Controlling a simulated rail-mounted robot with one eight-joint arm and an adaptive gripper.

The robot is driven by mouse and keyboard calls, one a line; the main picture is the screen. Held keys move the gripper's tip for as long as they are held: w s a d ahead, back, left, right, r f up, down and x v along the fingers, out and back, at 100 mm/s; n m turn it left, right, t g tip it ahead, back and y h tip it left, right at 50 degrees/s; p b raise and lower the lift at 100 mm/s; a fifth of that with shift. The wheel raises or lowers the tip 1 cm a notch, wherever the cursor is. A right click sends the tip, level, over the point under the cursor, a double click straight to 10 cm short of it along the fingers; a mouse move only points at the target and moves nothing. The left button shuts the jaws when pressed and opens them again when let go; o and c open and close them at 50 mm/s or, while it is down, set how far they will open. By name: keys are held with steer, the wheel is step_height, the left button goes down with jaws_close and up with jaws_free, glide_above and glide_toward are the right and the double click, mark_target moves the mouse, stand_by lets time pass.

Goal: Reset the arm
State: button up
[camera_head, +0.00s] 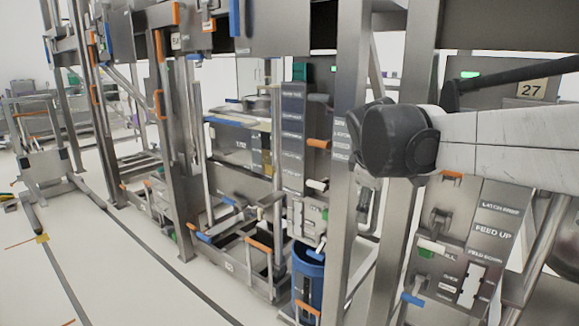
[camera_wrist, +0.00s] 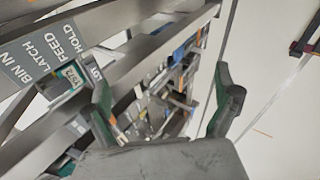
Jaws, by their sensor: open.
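My arm reaches in from the right in the head view, in front of the steel frames, with its dark joint nearest the middle. My gripper (camera_wrist: 165,105) shows in the wrist view with its two dark green-edged fingers spread wide and nothing between them. In the head view the gripper cannot be made out behind the arm joint. A blue bin (camera_head: 307,280) stands low in the frame, below and left of the arm, apart from it.
Steel posts (camera_head: 345,150) stand close by the arm. A panel marked FEED UP (camera_head: 493,232) with levers is at the lower right. A label panel with BIN IN and LATCH (camera_wrist: 45,58) is left in the wrist view. Open pale floor (camera_head: 110,270) lies at the left.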

steer(key=s+f+m+y, duration=0.1)
steer(key=s+f+m, duration=0.3)
steer(key=s, duration=0.5)
steer(key=s+f+m+y, duration=0.1)
steer(key=s+f+m, duration=0.3)
steer(key=s, duration=0.5)
steer(key=s+f+m, duration=0.4)
steer(key=s+f, duration=0.1)
steer(key=s, duration=0.4)
steer(key=shift+s+d+y, duration=0.25)
steer(key=shift+d+y, duration=0.15)
steer(key=shift+d, duration=0.05)
